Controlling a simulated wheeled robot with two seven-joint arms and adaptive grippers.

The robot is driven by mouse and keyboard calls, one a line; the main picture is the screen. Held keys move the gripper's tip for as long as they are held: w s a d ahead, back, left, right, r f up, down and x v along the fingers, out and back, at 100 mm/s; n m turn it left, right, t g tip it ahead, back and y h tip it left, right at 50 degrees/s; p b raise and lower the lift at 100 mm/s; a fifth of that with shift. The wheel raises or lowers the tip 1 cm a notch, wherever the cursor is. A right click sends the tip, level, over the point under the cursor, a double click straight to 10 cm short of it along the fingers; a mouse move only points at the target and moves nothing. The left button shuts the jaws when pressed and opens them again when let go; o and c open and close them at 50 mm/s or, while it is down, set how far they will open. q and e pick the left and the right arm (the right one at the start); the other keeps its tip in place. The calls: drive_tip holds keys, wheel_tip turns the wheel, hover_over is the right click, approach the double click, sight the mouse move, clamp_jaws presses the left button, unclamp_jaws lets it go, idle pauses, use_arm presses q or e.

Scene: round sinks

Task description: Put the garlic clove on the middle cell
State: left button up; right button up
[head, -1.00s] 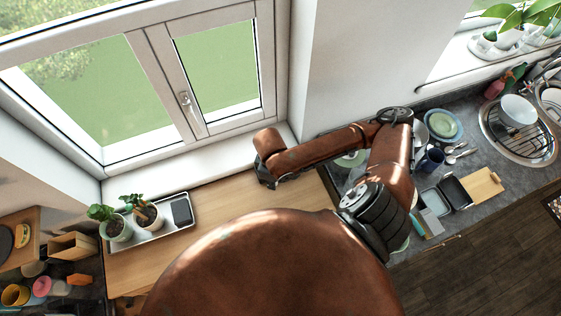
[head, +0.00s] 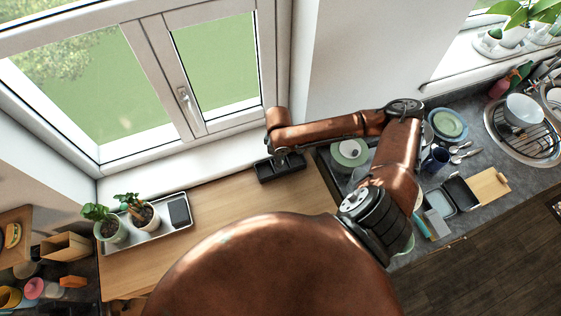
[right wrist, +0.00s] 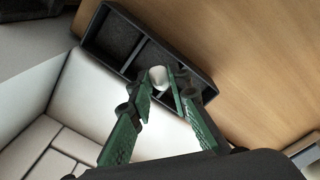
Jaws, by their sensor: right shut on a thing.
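The black divided tray (head: 281,167) stands on the wooden counter by the window sill. It also shows in the right wrist view (right wrist: 101,34), with its cells in a row split by thin walls. The white garlic clove (right wrist: 158,76) is between the green fingertips of my right gripper (right wrist: 160,86). The right gripper is shut on the clove and appears over the middle cell. I cannot tell whether the clove touches the cell floor. In the head view the clove cannot be made out, and the end of my right arm is just behind the tray. My left gripper is not in view.
A grey tray (head: 160,236) with two potted plants and a dark slab stands at the left of the counter (head: 225,200). The wood between the trays is clear. The window and sill lie behind. Dishes (head: 449,124) and a sink (head: 540,145) are at the right.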

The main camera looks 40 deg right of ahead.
drive_tip(key=shift+w+d+f, duration=0.3)
drive_tip(key=shift+w+f, duration=0.05)
drive_tip(key=shift+f, duration=0.2)
drive_tip(key=f, duration=0.1)
drive_tip(key=f+p, duration=0.1)
drive_tip(key=f, duration=0.1)
drive_tip(key=shift+w+d, duration=0.1)
drive_tip(key=shift+d, duration=0.1)
drive_tip(key=shift+f, duration=0.3)
drive_tip(key=shift+f, duration=0.1)
drive_tip(key=o, duration=0.5)
drive_tip(key=r, duration=0.4)
drive_tip(key=r+b, duration=0.1)
drive_tip(key=r, duration=0.7)
drive_tip(key=shift+a+r, duration=0.15)
drive_tip(key=shift+a, duration=0.1)
drive_tip(key=shift+s, duration=0.2)
